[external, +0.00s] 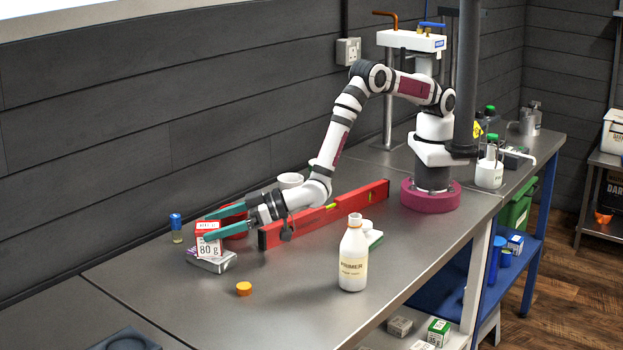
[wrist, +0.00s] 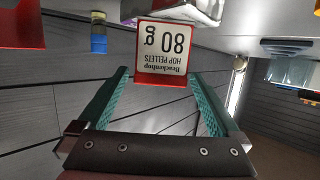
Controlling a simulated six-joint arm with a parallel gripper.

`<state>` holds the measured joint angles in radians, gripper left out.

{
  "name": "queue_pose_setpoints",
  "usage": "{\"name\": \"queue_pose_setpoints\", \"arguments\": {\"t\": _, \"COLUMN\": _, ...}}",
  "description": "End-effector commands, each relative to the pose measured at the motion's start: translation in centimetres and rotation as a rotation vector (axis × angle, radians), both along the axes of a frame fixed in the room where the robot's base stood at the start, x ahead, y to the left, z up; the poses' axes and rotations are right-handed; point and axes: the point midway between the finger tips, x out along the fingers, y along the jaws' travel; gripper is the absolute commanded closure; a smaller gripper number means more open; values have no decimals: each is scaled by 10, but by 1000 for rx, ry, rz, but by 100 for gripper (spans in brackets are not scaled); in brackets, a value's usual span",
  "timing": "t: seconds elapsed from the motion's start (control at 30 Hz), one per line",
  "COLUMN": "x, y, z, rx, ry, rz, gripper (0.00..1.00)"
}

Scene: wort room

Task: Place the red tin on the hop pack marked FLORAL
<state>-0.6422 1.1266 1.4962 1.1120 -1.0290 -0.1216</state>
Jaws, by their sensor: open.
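The red tin (external: 208,241) has a white label reading 80 g. In the wrist view the tin (wrist: 165,52) appears upside down, with "HOP PELLETS" on it. It stands upright over a silvery, flat pack (external: 212,263), seemingly on it; the contact is hard to see. The pack also shows at the top edge of the wrist view (wrist: 190,9). No FLORAL marking is readable. My gripper (external: 206,227) has teal fingers spread open around the tin's upper part. In the wrist view its tips (wrist: 160,74) lie at either side of the tin's red end.
A blue-capped vial (external: 176,228) stands left of the tin. A red spirit level (external: 330,213) lies behind my gripper. A yellow-orange cap (external: 243,288) and a white PRIMER bottle (external: 353,256) stand to the right. The bench front is mostly clear.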

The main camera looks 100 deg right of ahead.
Motion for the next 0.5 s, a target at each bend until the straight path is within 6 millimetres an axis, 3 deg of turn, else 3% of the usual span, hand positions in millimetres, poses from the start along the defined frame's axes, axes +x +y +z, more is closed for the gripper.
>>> {"name": "queue_pose_setpoints", "arguments": {"t": 0.3, "x": -74, "y": 1, "z": 23, "rx": -1, "ry": 0, "rz": 3, "gripper": 1}}
{"name": "queue_pose_setpoints", "arguments": {"t": 0.5, "x": -94, "y": 0, "z": 30, "rx": 0, "ry": -1, "rz": 1, "gripper": 1}}
